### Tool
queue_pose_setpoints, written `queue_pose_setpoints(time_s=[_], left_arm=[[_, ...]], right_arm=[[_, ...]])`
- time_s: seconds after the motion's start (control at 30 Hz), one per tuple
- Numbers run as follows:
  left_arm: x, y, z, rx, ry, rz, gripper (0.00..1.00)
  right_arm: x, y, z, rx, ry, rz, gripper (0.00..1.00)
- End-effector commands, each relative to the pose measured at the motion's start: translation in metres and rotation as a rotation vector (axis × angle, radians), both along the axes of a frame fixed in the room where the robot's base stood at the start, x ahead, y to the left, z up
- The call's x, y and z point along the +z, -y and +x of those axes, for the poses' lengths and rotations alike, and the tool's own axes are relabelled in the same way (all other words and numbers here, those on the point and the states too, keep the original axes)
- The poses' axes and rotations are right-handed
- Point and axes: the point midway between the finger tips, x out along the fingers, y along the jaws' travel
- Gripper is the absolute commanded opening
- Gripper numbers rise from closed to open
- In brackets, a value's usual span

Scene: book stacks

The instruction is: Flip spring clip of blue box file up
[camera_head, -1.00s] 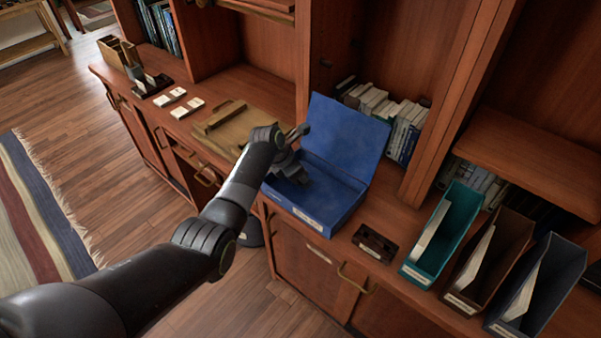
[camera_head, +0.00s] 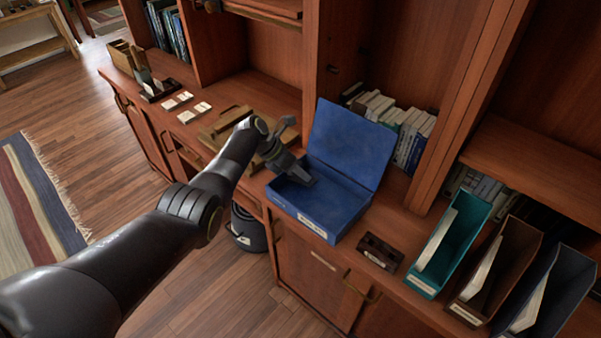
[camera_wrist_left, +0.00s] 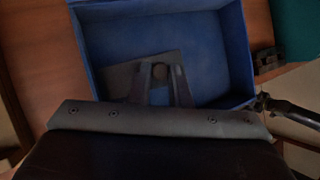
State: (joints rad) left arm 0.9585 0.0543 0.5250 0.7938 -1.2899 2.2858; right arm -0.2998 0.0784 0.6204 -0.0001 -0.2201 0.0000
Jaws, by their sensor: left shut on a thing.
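The blue box file (camera_head: 322,209) lies open on the counter, its lid (camera_head: 350,145) raised at the back. In the left wrist view its tray (camera_wrist_left: 215,50) fills the upper middle. The spring clip shows there as a grey plate (camera_wrist_left: 122,78) on the tray floor, with a small round brownish part (camera_wrist_left: 160,71) between the fingers. My left gripper (camera_head: 308,181) reaches into the left part of the tray. It is shut on the clip; its fingers (camera_wrist_left: 160,80) partly hide it. How far the clip is tilted is hard to tell. My right gripper is in neither view.
A dark cassette-like item (camera_head: 380,252) lies right of the box, then a teal magazine file (camera_head: 450,245), a brown one (camera_head: 497,272) and a dark blue one (camera_head: 545,292). A wooden board (camera_head: 225,125) lies left. A dark bin (camera_head: 247,232) stands on the floor.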

Motion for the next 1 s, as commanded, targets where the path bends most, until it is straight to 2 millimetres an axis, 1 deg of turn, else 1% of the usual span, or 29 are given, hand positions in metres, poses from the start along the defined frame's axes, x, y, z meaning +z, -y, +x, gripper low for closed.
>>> queue_pose_setpoints(time_s=[0.1,0.13,0.3,0.53,0.67,0.87,1.0], left_arm=[[0.001,0.000,0.001,0.001,0.002,0.001,0.00],[0.001,0.000,0.000,0.001,0.002,0.001,0.18],[0.000,0.000,0.000,0.001,0.002,0.001,0.39],[0.000,0.000,0.000,0.001,0.001,0.001,0.39],[0.003,-0.002,0.000,0.001,0.002,0.000,0.39],[0.022,-0.016,-0.002,0.002,0.004,0.001,0.39],[0.040,-0.031,-0.004,0.002,0.004,0.001,0.39]], right_arm=[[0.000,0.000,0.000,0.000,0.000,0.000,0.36],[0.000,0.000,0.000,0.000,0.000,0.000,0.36],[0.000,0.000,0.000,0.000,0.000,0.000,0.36],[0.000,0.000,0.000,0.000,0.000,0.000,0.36],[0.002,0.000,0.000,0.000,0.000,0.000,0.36],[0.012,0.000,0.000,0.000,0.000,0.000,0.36],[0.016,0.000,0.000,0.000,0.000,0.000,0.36]])
